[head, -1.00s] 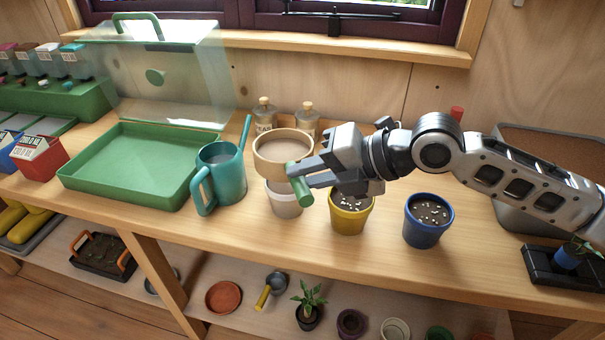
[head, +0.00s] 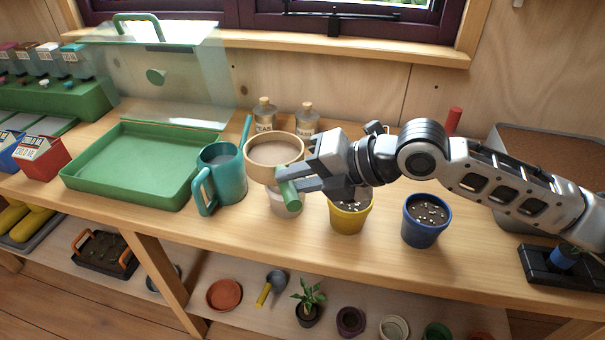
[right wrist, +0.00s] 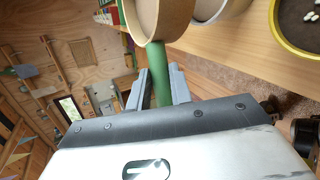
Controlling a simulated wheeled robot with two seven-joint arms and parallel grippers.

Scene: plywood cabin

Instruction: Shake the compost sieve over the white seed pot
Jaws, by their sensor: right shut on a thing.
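The compost sieve (head: 275,151) is a round tan-rimmed ring with a green handle and greyish-brown contents. My right gripper (head: 287,184) is shut on its green handle, which also shows between the fingers in the right wrist view (right wrist: 159,84). The sieve is held above the white seed pot (head: 287,205), overlapping its upper left part in the head view. The pot stands upright on the bench, and its opening is mostly hidden by the sieve and gripper. In the right wrist view the sieve's rim (right wrist: 178,22) is at the top. My left gripper is not in view.
A teal watering can (head: 228,180) stands close left of the sieve. A yellow pot (head: 350,218) and a blue pot (head: 425,228) stand to the right. A green tray (head: 130,165) lies left, and two labelled bottles (head: 264,116) stand behind.

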